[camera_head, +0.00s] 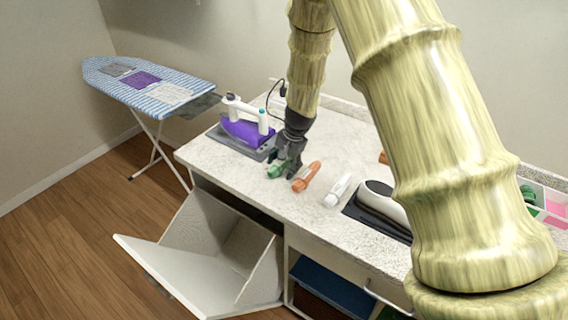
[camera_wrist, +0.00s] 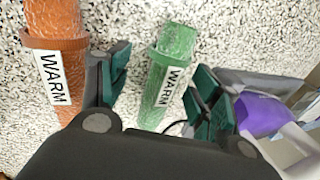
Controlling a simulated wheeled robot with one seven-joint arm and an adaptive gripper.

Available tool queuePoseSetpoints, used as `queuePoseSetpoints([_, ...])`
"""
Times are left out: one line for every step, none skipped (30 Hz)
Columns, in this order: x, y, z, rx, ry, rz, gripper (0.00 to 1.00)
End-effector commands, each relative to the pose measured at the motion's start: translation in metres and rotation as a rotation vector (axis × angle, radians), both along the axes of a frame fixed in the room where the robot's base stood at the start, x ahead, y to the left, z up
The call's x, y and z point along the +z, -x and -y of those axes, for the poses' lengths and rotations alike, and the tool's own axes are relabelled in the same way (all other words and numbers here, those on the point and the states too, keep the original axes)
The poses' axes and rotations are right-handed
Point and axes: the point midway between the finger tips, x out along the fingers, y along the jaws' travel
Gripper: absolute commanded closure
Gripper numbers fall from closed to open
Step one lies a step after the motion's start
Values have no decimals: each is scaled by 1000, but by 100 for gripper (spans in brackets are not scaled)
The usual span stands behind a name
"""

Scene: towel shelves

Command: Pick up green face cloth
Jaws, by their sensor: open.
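The green face cloth (camera_head: 275,171) is rolled up on the speckled countertop (camera_head: 220,167). In the wrist view the green cloth (camera_wrist: 176,48) wears a paper band reading "WARM". My gripper (camera_head: 285,169) is low over the counter at the cloth. In the wrist view my gripper (camera_wrist: 160,88) is open, with one finger on each side of the green cloth. Gaps show between the fingers and the cloth, and the cloth's near end is hidden by the gripper body.
An orange rolled cloth (camera_head: 306,177) lies close on the right, and a white one (camera_head: 338,190) beyond it. A purple iron (camera_head: 247,132) stands close on the left. A tilted-open white bin (camera_head: 150,262) juts out below the counter. An ironing board (camera_head: 190,107) stands at left.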

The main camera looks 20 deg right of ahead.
Motion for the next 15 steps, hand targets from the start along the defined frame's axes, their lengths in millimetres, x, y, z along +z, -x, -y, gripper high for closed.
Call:
queuePoseSetpoints([-3, -1, -1, 1, 0, -1, 37])
queuePoseSetpoints([-3, -1, -1, 2, 1, -2, 37])
queuePoseSetpoints([-4, -1, -2, 2, 1, -2, 37])
queuePoseSetpoints([-4, -1, -2, 2, 1, -2, 37])
queuePoseSetpoints([-4, -1, -2, 2, 1, -2, 37])
queuePoseSetpoints([-4, -1, -2, 2, 1, -2, 37])
queuePoseSetpoints([-4, -1, -2, 1, 0, -1, 37])
queuePoseSetpoints([-4, -1, -1, 1, 0, -1, 37])
queuePoseSetpoints([-4, -1, -1, 1, 0, -1, 44])
queuePoseSetpoints([-3, -1, -1, 0, 0, -1, 49])
queuePoseSetpoints([-3, -1, -1, 0, 0, -1, 55])
queuePoseSetpoints([-3, -1, -1, 0, 0, -1, 62])
queuePoseSetpoints([-3, -1, -1, 0, 1, -1, 67])
queuePoseSetpoints([-3, -1, -1, 0, 0, -1, 73])
queuePoseSetpoints([-3, -1, -1, 0, 1, -1, 80])
